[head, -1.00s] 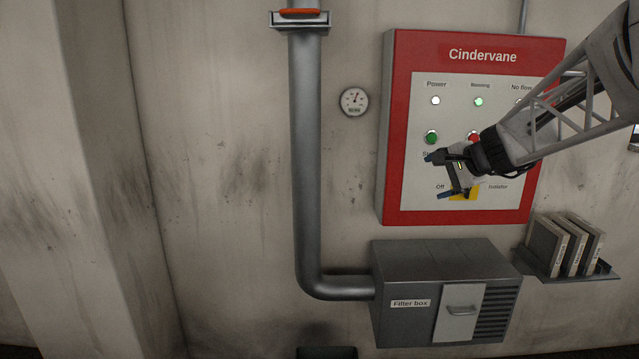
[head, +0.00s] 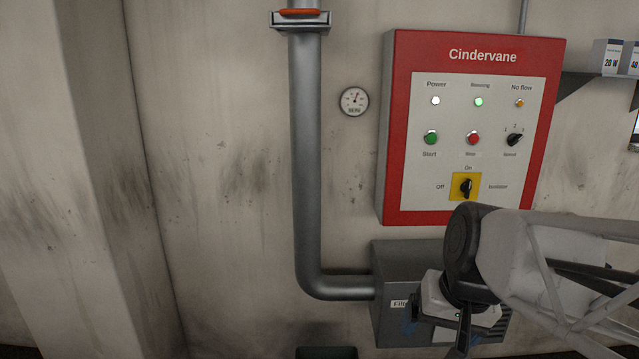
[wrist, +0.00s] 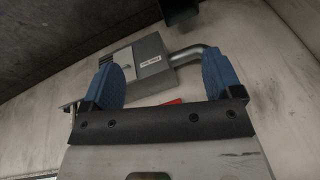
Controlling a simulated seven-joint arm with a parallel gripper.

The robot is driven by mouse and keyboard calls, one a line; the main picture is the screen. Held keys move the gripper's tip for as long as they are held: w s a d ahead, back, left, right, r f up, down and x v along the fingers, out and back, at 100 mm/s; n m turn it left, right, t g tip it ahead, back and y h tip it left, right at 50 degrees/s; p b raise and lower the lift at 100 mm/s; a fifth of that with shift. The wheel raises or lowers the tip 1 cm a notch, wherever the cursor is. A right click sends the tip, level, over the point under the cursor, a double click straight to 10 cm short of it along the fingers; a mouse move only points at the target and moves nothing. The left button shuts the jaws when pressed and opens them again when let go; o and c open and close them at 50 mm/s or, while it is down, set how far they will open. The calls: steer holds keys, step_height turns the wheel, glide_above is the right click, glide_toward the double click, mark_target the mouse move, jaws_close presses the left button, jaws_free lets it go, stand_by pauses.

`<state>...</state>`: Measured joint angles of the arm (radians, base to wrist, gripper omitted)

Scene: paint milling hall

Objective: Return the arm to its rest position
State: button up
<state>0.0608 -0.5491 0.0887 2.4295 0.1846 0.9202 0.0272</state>
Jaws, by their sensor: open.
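My gripper (head: 433,338) is at the lower right in the head view, in front of the grey filter box (head: 385,275), and hides much of it. In the wrist view my two blue fingers (wrist: 165,80) stand wide apart with nothing between them that they hold. The filter box (wrist: 150,60) shows beyond them, apart from the fingers. My arm comes in from the right edge, below the red-framed Cindervane panel (head: 548,110).
The panel carries a green start button (head: 431,138), a red button (head: 473,139) and a yellow isolator (head: 466,187). A grey pipe (head: 306,160) runs down to the filter box. A gauge (head: 354,101) hangs beside it. A shelf (head: 590,77) is at upper right. The left wall is clear.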

steer(key=s+f+n+h, duration=0.1)
steer(key=s+f, duration=0.2)
steer(key=s, duration=0.3)
steer(key=shift+d+n+h, duration=0.3)
steer(key=shift+d+n, duration=0.1)
stand_by(3.3)
